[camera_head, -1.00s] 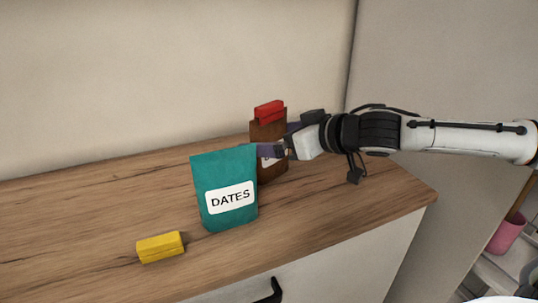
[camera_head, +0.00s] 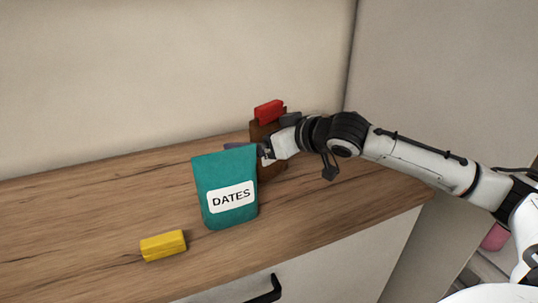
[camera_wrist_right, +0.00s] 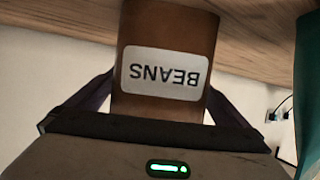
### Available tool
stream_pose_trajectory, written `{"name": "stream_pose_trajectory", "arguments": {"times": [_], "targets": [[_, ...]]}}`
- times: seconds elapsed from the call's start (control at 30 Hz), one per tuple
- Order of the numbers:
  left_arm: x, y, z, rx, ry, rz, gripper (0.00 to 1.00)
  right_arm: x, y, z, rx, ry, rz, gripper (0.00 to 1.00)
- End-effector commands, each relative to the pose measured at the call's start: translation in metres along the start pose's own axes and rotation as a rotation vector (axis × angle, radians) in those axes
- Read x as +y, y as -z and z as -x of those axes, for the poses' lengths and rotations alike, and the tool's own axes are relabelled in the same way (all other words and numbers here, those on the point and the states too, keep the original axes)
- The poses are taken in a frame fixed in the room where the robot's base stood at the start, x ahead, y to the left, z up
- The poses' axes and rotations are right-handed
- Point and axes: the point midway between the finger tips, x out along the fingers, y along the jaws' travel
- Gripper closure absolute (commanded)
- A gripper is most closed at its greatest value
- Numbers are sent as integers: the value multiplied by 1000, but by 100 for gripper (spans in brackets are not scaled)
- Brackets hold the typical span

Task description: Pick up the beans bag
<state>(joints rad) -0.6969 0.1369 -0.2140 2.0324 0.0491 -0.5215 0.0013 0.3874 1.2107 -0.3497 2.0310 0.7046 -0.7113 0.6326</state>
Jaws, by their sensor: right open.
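The beans bag (camera_head: 262,130) is brown and stands upright towards the back of the wooden counter, with a red clip (camera_head: 268,111) on its top. My right gripper (camera_head: 262,150) is at the bag, and the wrist hides part of it. In the right wrist view the bag (camera_wrist_right: 165,30) appears upside down with its white BEANS label. The purple fingers of my right gripper (camera_wrist_right: 158,100) stand open on either side of it, with small gaps visible. My left gripper is not in view.
A teal DATES bag (camera_head: 220,175) stands just in front of the beans bag, close to my right gripper. A yellow block (camera_head: 163,245) lies at the front left of the counter (camera_head: 90,215). The counter's left part is clear. A black handle (camera_head: 265,290) is below the front edge.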

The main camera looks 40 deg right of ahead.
Motion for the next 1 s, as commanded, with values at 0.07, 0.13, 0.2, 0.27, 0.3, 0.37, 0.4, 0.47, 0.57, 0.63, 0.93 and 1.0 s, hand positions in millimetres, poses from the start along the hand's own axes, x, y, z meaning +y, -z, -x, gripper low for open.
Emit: {"name": "stream_pose_trajectory", "arguments": {"times": [0.07, 0.13, 0.2, 0.27, 0.3, 0.37, 0.4, 0.47, 0.57, 0.63, 0.93, 1.0], "targets": [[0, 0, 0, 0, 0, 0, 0, 0, 0, 0, 0, -1, 0, 0], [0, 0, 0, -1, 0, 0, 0, 0, 0, 0, 0, -1, 0, 10], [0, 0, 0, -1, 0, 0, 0, 0, 0, 0, 0, -1, 0, 22], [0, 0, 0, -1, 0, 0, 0, 0, 0, 0, 0, -1, 0, 32], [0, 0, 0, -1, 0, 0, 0, 0, 0, 0, 0, -1, 0, 39], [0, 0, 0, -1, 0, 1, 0, 0, 0, 0, 0, -1, 0, 49], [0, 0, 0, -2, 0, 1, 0, 0, 2, 1, 5, -1, 1, 51], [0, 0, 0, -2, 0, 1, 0, 0, 2, 1, 5, -1, 1, 51], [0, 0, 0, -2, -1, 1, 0, 0, 2, 1, 5, -1, 1, 51], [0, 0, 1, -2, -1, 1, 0, 0, 5, 2, 5, -1, 1, 51], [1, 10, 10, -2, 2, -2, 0, 1, 53, 22, 10, -2, 2, 51], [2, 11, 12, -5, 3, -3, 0, 1, 65, 27, 10, -2, 1, 51]]}}
